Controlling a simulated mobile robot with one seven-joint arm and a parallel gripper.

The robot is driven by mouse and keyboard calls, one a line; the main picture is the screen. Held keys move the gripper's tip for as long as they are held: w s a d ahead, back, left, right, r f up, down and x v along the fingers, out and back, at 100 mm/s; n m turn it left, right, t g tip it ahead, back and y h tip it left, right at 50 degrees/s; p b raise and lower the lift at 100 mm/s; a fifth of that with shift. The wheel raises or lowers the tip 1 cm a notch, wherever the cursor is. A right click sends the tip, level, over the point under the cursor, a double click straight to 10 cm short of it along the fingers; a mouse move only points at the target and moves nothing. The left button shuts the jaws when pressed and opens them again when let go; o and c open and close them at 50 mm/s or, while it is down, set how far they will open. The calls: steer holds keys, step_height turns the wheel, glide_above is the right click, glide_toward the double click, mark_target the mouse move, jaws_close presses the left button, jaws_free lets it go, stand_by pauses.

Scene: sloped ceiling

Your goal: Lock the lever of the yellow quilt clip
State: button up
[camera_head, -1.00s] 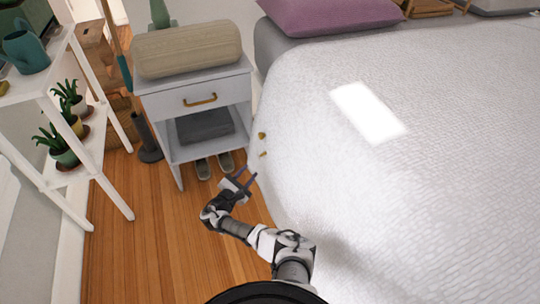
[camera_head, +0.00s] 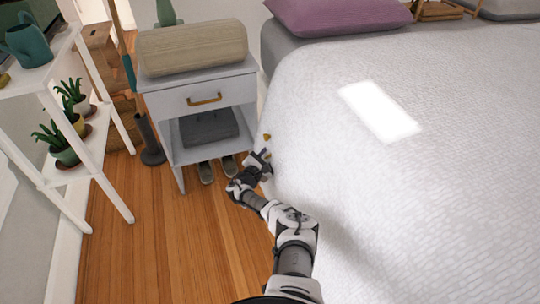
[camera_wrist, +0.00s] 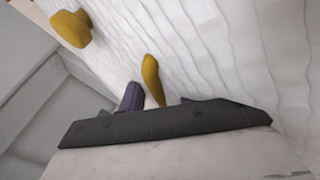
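The yellow quilt clip shows as two yellow parts against the white quilt's side. In the wrist view a rounded knob (camera_wrist: 72,28) is at the upper left, and a slim yellow lever (camera_wrist: 152,80) stands near the middle. In the head view a small bit of the yellow clip (camera_head: 267,137) shows just beyond my gripper (camera_head: 263,158). In the wrist view my gripper (camera_wrist: 160,98) has its purple left finger close beside the lever. A little of the other finger shows to the right, apart from it. The lever's lower end is hidden, and I cannot tell whether a finger touches it.
The bed with its white quilt (camera_head: 370,190) fills the right side. A grey nightstand (camera_head: 165,101) with a rolled beige cushion (camera_head: 190,48) stands behind my gripper. A white plant shelf (camera_head: 90,185) is at the left. The wooden floor (camera_head: 150,240) between is clear.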

jaws_close()
steer(key=shift+w+f+m+t+b, duration=0.15)
steer(key=shift+m+t+b, duration=0.25)
steer(key=shift+b, duration=0.65)
steer(key=shift+w+a+m+h+b, duration=0.1)
steer(key=shift+m+h+b, duration=0.25)
steer(key=shift+b, duration=0.3)
steer(key=shift+w+r+m+t+h+b, duration=0.25)
steer(key=shift+r+m+t+h+b, duration=0.5)
steer(key=shift+r+m+b, duration=0.5)
steer(key=shift+f, duration=0.2)
